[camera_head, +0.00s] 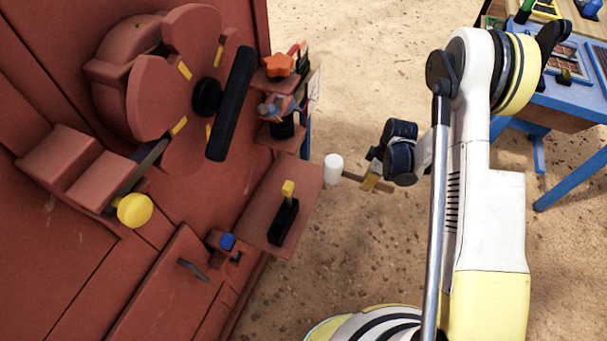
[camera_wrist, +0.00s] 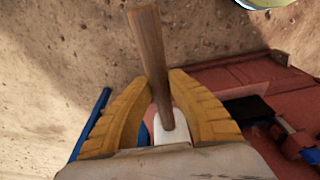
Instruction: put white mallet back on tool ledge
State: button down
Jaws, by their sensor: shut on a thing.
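The white mallet has a white head (camera_head: 333,168) and a wooden handle (camera_head: 378,185). My gripper (camera_head: 370,180) is shut on the handle and holds the mallet in the air, its head pointing left. A flat red ledge (camera_head: 300,182) on the machine's side is left of and below the mallet head in the head view. Small red shelves (camera_head: 285,143) stand behind it. I cannot tell which one is the tool ledge.
A black upright piece with a yellow top (camera_head: 285,218) stands on the flat ledge. An orange star-shaped knob (camera_head: 279,65) and small tools are on the shelves. A black-handled wheel (camera_head: 230,105) is at left. A blue workbench (camera_head: 570,105) is at right. Open sand lies between.

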jog(key=shift+w+f, duration=0.1)
jog(key=shift+f, duration=0.25)
jog(key=w+a+b, duration=0.2)
jog(key=w+a, duration=0.1)
jog(key=a, duration=0.6)
jog(key=w+a+b, duration=0.3)
jog(key=w+a, duration=0.1)
jog(key=a, duration=0.5)
notch_tip(320, 180, down, 7)
jog(key=b, duration=0.4)
jog(key=shift+s+a+f, duration=0.1)
jog(key=shift+a+f, duration=0.05)
jog(key=shift+f, duration=0.05)
jog(key=shift+r, duration=0.15)
jog(key=c, duration=1.4)
grip_release()
